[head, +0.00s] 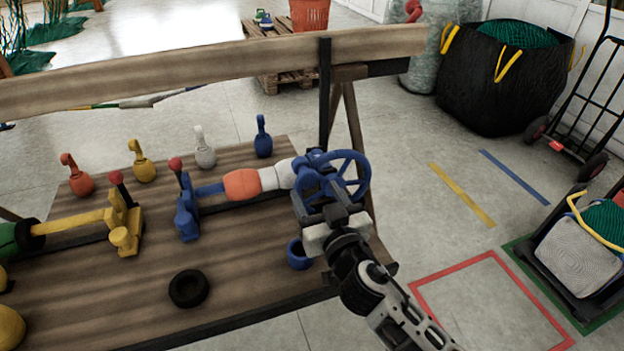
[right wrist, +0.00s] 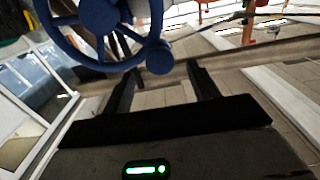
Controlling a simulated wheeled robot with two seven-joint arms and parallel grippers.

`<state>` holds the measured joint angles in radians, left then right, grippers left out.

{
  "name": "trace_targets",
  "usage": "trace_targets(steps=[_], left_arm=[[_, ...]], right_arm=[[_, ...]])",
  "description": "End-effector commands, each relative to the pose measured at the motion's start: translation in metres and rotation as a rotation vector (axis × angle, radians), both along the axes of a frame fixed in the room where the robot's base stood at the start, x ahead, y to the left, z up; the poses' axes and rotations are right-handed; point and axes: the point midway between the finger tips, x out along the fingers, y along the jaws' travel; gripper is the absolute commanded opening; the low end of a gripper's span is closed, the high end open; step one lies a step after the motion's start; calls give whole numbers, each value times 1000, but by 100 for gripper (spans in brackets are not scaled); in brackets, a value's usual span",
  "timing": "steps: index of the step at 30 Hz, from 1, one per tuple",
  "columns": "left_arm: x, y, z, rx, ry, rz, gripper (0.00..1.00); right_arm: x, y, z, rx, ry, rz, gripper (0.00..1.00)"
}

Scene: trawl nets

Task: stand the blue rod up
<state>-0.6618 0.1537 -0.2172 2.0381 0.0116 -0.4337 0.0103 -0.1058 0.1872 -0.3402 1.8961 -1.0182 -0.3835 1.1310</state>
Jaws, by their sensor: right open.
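A blue rod (head: 211,188) lies level between a blue stand (head: 188,215) and an orange and white float (head: 250,182) on the wooden table. Its right side runs into the float, so how far it reaches inside is hidden. A blue handwheel (head: 340,178) on a blue mount is at the right end of this line. My right gripper (head: 325,205) is in front of the wheel and partly covers its mount. In the right wrist view my fingers (right wrist: 163,88) are apart with nothing between them, and the wheel (right wrist: 100,15) is just beyond, at upper left. My left gripper is out of view.
Hooked weights in red (head: 80,181), yellow (head: 143,165), white (head: 204,150) and blue (head: 263,140) stand along the back. A yellow stand (head: 122,228) is at left. A black ring (head: 189,288) and a blue cup (head: 299,256) sit in front. A wooden beam (head: 200,72) crosses behind.

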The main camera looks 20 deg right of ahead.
Motion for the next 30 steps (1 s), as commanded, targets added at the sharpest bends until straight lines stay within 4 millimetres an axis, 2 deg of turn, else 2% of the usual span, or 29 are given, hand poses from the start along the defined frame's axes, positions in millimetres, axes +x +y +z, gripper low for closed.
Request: trace_targets(steps=[1,6,17,20,24,30], left_arm=[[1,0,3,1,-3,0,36],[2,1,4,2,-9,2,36],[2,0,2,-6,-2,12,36],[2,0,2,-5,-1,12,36],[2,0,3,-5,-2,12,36],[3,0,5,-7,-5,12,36]], right_arm=[[10,0,3,-2,-2,-1,60],[27,1,1,-1,-1,-1,60],[33,1,0,0,0,0,60],[33,1,0,0,0,0,37],[32,1,0,0,0,0,0],[34,-1,0,7,0,-5,0]])
